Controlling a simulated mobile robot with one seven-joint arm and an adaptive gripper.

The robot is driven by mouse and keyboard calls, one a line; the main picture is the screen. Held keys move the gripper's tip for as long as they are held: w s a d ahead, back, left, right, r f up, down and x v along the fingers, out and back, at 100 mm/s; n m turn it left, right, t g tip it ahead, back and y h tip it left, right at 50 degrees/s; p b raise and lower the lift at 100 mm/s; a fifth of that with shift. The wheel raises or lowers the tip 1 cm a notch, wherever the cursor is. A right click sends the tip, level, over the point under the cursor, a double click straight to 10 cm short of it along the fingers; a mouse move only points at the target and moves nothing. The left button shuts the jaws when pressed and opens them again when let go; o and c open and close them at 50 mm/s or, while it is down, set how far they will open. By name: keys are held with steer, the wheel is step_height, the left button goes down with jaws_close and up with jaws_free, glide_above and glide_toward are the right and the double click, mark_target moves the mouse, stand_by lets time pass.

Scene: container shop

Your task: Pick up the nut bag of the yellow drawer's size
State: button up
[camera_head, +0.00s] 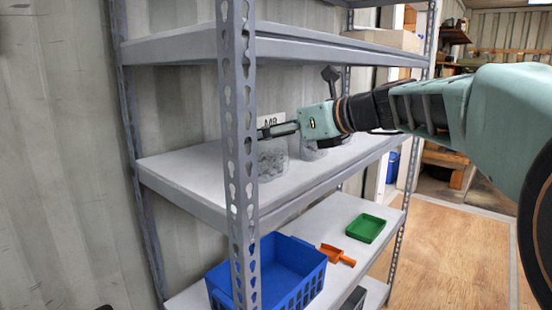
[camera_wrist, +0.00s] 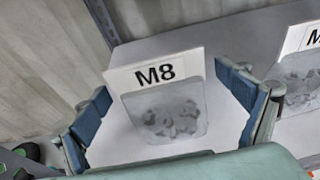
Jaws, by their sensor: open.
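In the head view my gripper (camera_head: 266,131) reaches in from the right over a nut bag (camera_head: 270,162) on the middle shelf. A second nut bag (camera_wrist: 302,90) with a card starting with M is at the right edge of the wrist view. No yellow drawer shows.
The grey shelf rack (camera_head: 185,172) has a front upright (camera_head: 238,200) close to my gripper and a shelf above. The lower shelf holds a blue basket (camera_head: 285,285), an orange scoop (camera_head: 337,256) and a green tray (camera_head: 365,229). The left of the middle shelf is clear.

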steer(key=shift+c, duration=0.5)
steer(key=c, duration=1.7)
steer(key=shift+c, duration=0.5)
steer(key=shift+r, duration=0.15)
